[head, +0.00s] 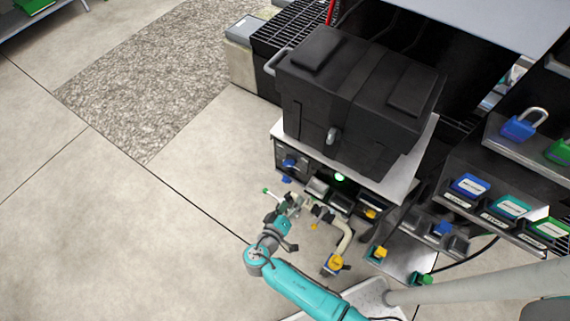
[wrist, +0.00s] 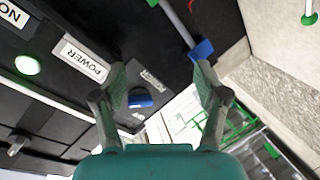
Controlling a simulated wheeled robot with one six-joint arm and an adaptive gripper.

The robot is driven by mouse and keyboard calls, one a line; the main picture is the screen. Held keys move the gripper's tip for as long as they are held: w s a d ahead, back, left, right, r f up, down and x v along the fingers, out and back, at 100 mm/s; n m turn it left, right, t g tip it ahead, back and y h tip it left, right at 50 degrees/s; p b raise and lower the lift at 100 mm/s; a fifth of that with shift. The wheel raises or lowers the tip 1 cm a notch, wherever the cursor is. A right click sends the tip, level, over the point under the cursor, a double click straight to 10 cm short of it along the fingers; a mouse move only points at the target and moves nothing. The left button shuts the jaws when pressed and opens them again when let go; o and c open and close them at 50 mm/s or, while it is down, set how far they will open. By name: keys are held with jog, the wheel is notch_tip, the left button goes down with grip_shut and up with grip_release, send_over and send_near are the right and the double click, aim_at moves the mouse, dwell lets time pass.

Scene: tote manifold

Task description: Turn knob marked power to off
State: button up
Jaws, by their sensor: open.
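The panel face (head: 318,172) is dark and sits under the large black tote. In the wrist view a white label reading POWER (wrist: 82,60) is on the panel, and a blue knob (wrist: 140,98) is close to it. The knob also shows in the head view (head: 290,163) at the panel's left end. A smaller white label (wrist: 152,79) beside the knob is too small to read. My gripper (wrist: 163,82) is open and empty, with the knob seen between its fingers, nearer the left one. I see no contact. In the head view my gripper (head: 286,204) is in front of the panel.
A lit green lamp (wrist: 27,65) is on the panel. A grey pipe (wrist: 176,20) with a blue piece (wrist: 202,49) passes close to my right finger. The black tote (head: 352,100) stands above the panel. Padlocks and labelled boxes (head: 470,186) are at right. Open floor lies left.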

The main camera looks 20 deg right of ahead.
aim_at(286, 164)
jog(key=w+a+r+m+h, duration=0.3)
jog(key=w+a+r+h, duration=0.15)
jog(key=a+r, duration=0.3)
jog(key=shift+y, duration=0.45)
jog(key=x, duration=1.1)
jog(key=shift+d+r, duration=0.2)
jog(key=c, duration=1.2)
